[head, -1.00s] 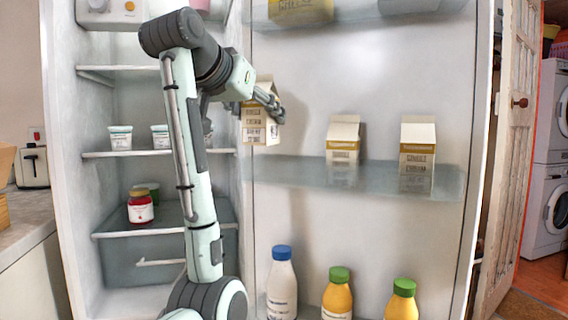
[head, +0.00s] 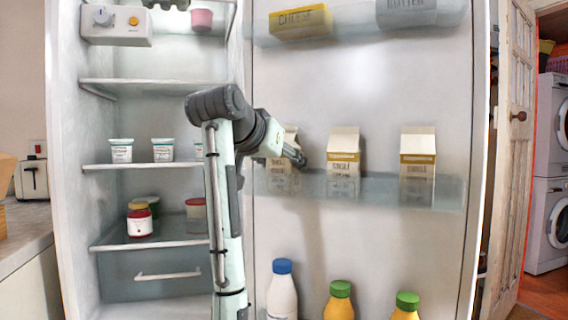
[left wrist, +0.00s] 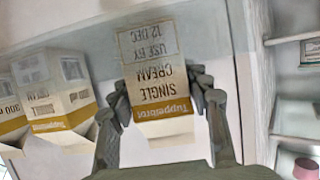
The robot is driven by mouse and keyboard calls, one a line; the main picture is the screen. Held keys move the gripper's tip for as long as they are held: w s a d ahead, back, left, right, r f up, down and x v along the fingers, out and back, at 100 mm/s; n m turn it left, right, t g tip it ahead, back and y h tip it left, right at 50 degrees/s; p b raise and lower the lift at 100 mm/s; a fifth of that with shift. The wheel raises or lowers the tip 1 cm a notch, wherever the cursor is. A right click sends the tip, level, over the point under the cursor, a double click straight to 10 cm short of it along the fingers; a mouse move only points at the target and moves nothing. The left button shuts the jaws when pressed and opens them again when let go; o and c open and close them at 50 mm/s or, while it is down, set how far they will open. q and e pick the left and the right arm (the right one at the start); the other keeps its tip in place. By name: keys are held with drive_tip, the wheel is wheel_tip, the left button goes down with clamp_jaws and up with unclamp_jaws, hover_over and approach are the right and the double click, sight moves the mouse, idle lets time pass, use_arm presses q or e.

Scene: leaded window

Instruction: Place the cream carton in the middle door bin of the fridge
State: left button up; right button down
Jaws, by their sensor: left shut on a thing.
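My left gripper (head: 292,158) is shut on a cream carton (head: 281,178), white and tan with a gable top. The carton is upright at the left end of the middle door bin (head: 385,189), its lower part seen through the translucent bin front. Whether its base touches the bin floor is not clear. In the left wrist view, both fingers (left wrist: 162,105) press the sides of the carton (left wrist: 155,75), which appears upside down with "SINGLE CREAM" print. My right gripper is not in view.
Two similar cartons stand in the same bin, one in the middle (head: 343,160) and one at right (head: 417,165). Bottles (head: 282,290) stand below. Cheese (head: 300,22) and butter (head: 406,12) sit in the upper bin. Fridge shelves (head: 140,165) with pots are at left.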

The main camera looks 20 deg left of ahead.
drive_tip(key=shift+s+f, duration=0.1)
use_arm(q)
drive_tip(key=o, duration=1.4)
drive_tip(key=shift+f, duration=0.15)
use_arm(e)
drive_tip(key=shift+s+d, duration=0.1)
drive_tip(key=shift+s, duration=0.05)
use_arm(q)
drive_tip(key=shift+r, duration=0.2)
drive_tip(key=shift+s+r, duration=0.15)
drive_tip(key=shift+s, duration=0.2)
drive_tip(key=v, duration=0.3)
drive_tip(key=shift+s+r, duration=0.1)
drive_tip(key=shift+r, duration=0.1)
drive_tip(key=shift+p+v, duration=2.85)
drive_tip(key=shift+v, duration=1.05)
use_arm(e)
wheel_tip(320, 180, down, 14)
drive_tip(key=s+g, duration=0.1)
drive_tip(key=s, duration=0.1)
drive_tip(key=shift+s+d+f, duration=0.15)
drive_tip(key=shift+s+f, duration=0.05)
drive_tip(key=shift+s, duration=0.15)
